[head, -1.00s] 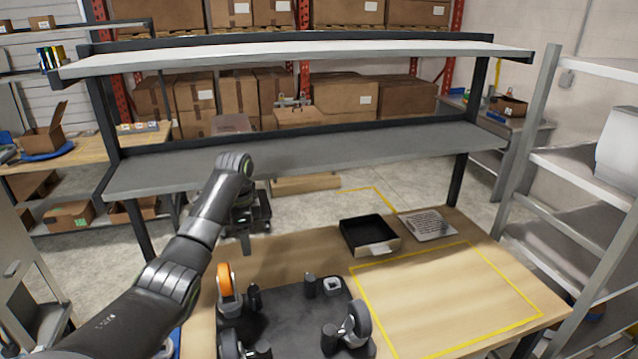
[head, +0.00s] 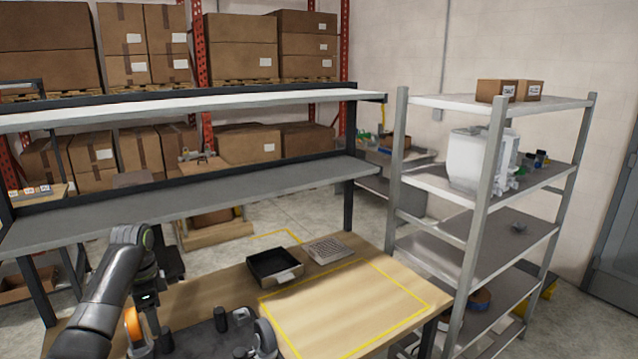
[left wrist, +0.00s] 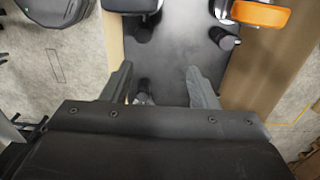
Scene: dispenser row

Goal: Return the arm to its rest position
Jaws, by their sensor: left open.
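My left arm comes in from the left in the head view. My right gripper is not in view.
A black bin (head: 274,268) and a grey keypad-like panel (head: 331,250) stand at the bench's back. The yellow-outlined area (head: 345,305) is empty. A grey shelf (head: 235,205) spans above the bench's back. A metal rack (head: 478,200) stands right.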

